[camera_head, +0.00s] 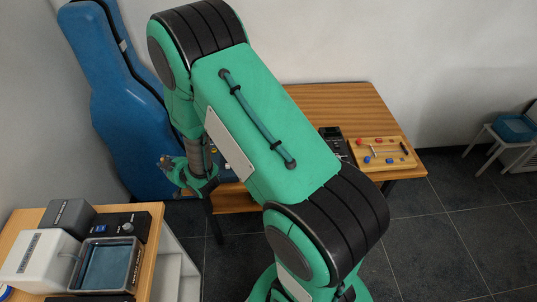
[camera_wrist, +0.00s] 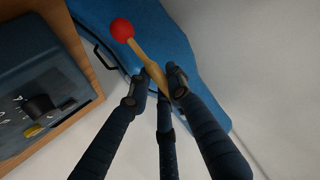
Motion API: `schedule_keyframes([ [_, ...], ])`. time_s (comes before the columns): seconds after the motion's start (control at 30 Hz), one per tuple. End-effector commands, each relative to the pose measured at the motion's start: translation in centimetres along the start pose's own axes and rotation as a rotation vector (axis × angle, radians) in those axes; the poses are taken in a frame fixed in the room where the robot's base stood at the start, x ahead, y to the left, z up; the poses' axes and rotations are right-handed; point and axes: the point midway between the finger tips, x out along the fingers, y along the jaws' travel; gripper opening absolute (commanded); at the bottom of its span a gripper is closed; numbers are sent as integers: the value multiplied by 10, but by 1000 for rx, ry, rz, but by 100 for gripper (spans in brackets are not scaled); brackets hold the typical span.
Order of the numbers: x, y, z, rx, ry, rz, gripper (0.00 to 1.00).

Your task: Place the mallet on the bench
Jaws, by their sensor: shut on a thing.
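The mallet (camera_wrist: 144,57) has a round red head and a pale wooden handle. In the wrist view my gripper (camera_wrist: 156,85) is shut on the handle, and the head sticks out past the fingertips to the upper left. In the head view my gripper (camera_head: 190,176) hangs in front of the blue case, left of the wooden bench (camera_head: 335,98); the mallet is too small to make out clearly there. My arm hides the bench's left and middle part. The mallet looks clear of any surface.
A tall blue instrument case (camera_head: 130,100) leans at the back wall; it also fills the wrist view's background (camera_wrist: 185,35). A tool board (camera_head: 375,160) and a dark device (camera_head: 331,137) occupy the bench's right front. A side table (camera_head: 150,225) at lower left carries several boxes. The bench's back right is clear.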

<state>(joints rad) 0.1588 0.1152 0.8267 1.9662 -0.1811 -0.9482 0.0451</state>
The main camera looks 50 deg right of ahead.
Motion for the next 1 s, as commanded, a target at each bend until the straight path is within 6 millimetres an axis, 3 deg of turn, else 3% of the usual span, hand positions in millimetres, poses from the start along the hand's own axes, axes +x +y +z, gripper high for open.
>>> schedule_keyframes([
  [0.57, -32, 0, -78, -1, 3, 1, 0],
  [1.0, -83, 78, -51, 24, -6, 94, 0],
])
